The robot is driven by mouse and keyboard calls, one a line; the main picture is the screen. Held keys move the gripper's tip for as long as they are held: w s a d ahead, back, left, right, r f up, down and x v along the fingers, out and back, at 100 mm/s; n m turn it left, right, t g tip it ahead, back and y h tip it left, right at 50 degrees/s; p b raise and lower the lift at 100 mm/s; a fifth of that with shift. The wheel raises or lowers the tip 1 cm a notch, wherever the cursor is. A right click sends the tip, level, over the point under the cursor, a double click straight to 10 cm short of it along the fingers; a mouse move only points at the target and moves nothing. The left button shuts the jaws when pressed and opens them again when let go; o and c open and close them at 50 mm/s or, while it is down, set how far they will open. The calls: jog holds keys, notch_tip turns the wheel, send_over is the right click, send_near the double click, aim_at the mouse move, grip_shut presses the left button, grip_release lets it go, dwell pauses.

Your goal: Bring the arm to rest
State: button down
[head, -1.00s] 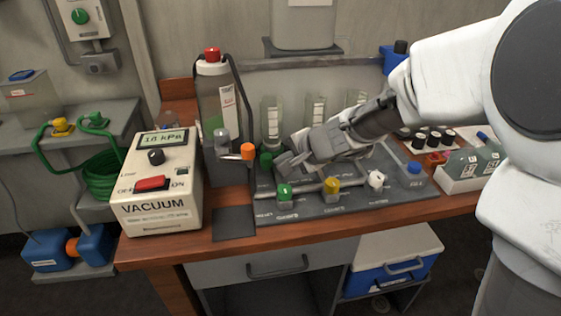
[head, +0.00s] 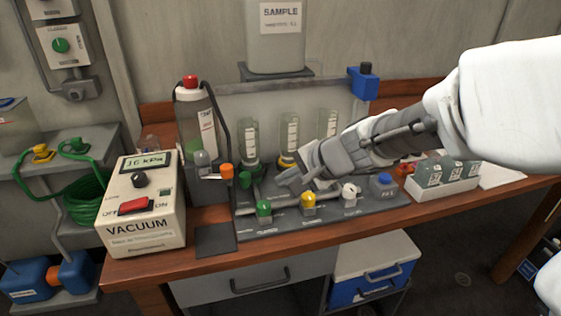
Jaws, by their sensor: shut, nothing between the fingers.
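My gripper (head: 291,181) is shut and empty in the head view. It hangs over the grey manifold panel (head: 375,207), in front of the clear columns. My white and grey arm reaches in from the right. The panel carries a green valve knob (head: 264,208), a yellow valve knob (head: 308,200), a white valve knob (head: 349,191) and a blue knob (head: 384,180). I cannot tell whether the fingertips touch anything on the panel.
A vacuum unit (head: 145,215) reading 16 kPa stands left on the wooden bench (head: 290,245). A red-capped bottle (head: 196,130) stands behind it. A white rack of bottles (head: 447,183) is right of the panel. A sample tank (head: 274,45) sits at the back.

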jog(key=s+d+r+n+h, duration=0.2)
jog(key=s+d+n+h, duration=0.15)
jog(key=s+d, duration=0.55)
jog(key=s+d+r+n+h, duration=0.25)
jog(key=s+d+n, duration=0.35)
jog(key=s, duration=0.5)
notch_tip(320, 180, up, 13)
jog(key=s+d+m+h+p, duration=0.1)
jog(key=d+p, duration=0.1)
jog(key=p, duration=1.1)
jog(key=shift+d+p, duration=0.2)
jog(key=shift+p, duration=0.1)
